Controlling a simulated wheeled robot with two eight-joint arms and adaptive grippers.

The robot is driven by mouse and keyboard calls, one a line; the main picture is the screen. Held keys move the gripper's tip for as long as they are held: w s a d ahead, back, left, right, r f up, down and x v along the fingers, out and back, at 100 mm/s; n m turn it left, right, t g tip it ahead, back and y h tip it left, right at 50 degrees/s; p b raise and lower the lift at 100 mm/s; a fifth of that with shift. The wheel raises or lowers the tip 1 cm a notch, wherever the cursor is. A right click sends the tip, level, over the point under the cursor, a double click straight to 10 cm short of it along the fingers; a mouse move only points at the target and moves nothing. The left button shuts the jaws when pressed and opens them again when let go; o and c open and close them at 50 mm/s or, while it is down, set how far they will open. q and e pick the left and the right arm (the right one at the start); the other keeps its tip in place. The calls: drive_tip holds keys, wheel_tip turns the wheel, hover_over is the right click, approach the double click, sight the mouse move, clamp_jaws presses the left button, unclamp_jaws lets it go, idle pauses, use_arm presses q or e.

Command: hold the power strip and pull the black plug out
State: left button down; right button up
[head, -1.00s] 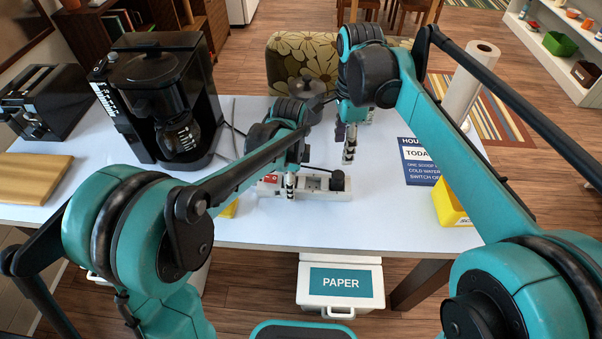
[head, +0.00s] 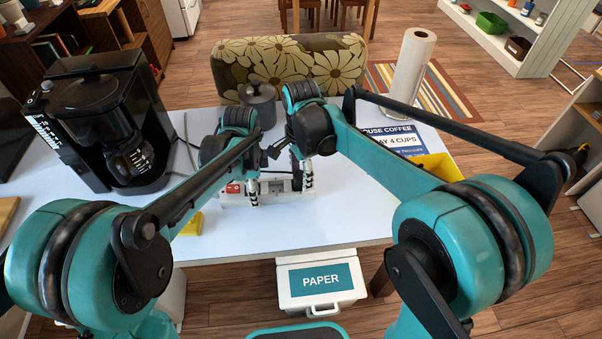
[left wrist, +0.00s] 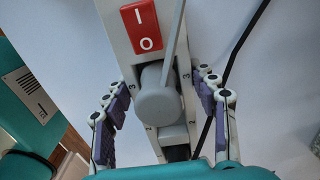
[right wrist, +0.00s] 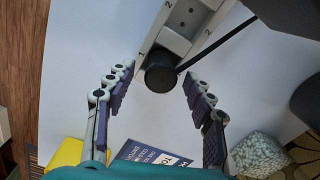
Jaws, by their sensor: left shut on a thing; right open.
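The white power strip (head: 277,198) lies on the table, with a red switch (head: 233,188) at its left end. My left gripper (head: 253,193) is shut on the strip near the switch; in the left wrist view its fingers flank the strip and a grey plug (left wrist: 157,104) sits between them. The black plug (right wrist: 160,76) is seated at the strip's other end, its cord running to the upper right. My right gripper (head: 303,178) is open over that end. In the right wrist view, its fingers (right wrist: 152,98) stand on both sides of the black plug, with gaps showing.
A black coffee maker (head: 98,118) stands at the left of the table. A dark lidded pot (head: 258,103) is behind the arms. A paper towel roll (head: 408,75), a blue coffee sign (head: 395,139) and a yellow container (head: 432,166) are at the right. Another yellow thing (head: 188,224) lies near the front edge.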

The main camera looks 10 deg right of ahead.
sight(301, 173)
drive_tip(key=shift+f, duration=0.2)
clamp_jaws()
idle(0.3)
drive_tip(key=shift+r, duration=0.15)
drive_tip(key=shift+r, duration=1.45)
drive_tip(key=shift+r, duration=0.15)
drive_tip(key=shift+r, duration=2.85)
